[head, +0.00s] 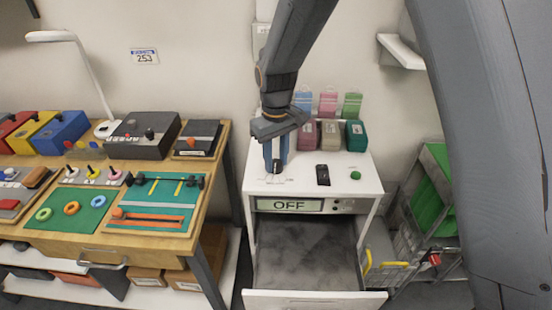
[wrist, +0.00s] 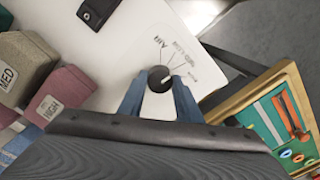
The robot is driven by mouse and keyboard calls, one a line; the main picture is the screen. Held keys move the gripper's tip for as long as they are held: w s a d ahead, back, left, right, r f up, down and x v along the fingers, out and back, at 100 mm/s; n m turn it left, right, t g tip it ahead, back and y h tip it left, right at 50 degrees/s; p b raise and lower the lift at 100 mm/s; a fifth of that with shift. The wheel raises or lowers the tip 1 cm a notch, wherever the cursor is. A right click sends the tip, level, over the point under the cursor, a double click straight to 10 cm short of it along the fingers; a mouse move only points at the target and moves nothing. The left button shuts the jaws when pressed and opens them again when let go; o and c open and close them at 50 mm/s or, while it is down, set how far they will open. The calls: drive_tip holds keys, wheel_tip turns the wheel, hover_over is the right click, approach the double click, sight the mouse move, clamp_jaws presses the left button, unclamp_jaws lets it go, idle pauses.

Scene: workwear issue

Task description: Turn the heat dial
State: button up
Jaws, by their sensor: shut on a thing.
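The heat dial (wrist: 158,77) is a round dark knob with a pale pointer mark, on the white top of a cabinet (head: 262,184). Tick lines and printed labels fan out beside it in the wrist view; most are too small to read surely. My gripper (wrist: 157,93) is shut on the dial, one blue finger on each side of it. In the head view my gripper (head: 276,166) points straight down at the left part of the cabinet top, and its fingers mostly hide the dial. The display (head: 290,205) on the cabinet front reads OFF.
A black switch (head: 322,175) and a green button (head: 355,175) are right of the dial. Coloured blocks (head: 356,135) and pouches stand behind. A drawer (head: 315,299) is pulled out below. A wooden workbench (head: 215,215) is on the left, a wire cart (head: 430,240) on the right.

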sight(276, 163)
drive_tip(key=shift+r+m, duration=0.1)
drive_tip(key=shift+m, duration=0.5)
drive_tip(key=o, duration=1)
drive_tip(key=shift+o, duration=0.2)
drive_tip(key=shift+r+b, duration=1.1)
drive_tip(key=shift+r, duration=2.75)
